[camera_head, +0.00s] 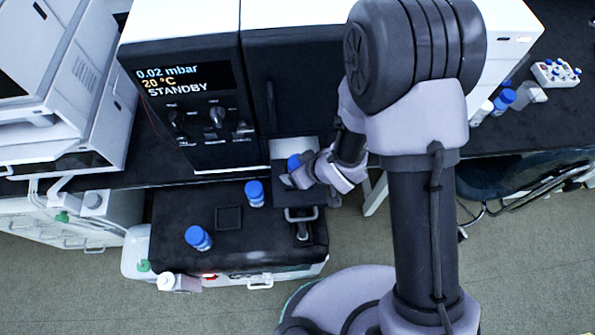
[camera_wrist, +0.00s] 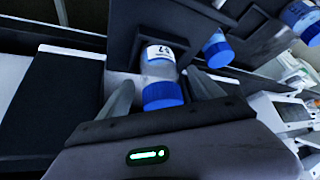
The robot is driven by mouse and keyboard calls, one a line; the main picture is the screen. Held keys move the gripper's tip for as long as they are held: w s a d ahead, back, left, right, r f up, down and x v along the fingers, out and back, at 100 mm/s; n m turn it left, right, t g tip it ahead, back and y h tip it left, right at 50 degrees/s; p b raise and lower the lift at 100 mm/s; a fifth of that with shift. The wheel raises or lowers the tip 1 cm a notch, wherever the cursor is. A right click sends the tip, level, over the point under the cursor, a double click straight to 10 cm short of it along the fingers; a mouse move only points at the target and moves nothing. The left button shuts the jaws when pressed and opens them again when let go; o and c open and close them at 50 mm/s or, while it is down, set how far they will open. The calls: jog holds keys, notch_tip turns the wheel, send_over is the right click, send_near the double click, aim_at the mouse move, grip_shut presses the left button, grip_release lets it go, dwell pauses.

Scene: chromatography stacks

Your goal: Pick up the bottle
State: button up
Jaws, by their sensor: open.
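A clear bottle with a blue cap and a white label (camera_wrist: 158,52) lies between the two fingers of my gripper (camera_wrist: 160,82) in the wrist view. The fingers are open, one on each side, with a visible gap to the bottle. In the head view only the blue cap (camera_head: 294,161) shows beside my gripper (camera_head: 298,176), in front of the black instrument; the rest of it is hidden. Two other blue-capped bottles stand on the black cart top, one near its middle (camera_head: 254,194) and one at its front left (camera_head: 198,238).
The black instrument (camera_head: 190,110) with a STANDBY display rises behind my gripper. The cart top (camera_head: 180,205) has a square recess and free room around its bottles. A white-capped bottle (camera_head: 178,283) sits by the cart's front left. More blue-capped bottles (camera_head: 503,98) stand on the right bench.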

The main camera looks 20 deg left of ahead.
jog(key=shift+x, duration=0.8)
jog(key=shift+d, duration=0.1)
jog(key=shift+c, duration=0.3)
jog(key=c, duration=1.4)
jog(key=shift+r, duration=0.1)
jog(key=shift+c, duration=0.2)
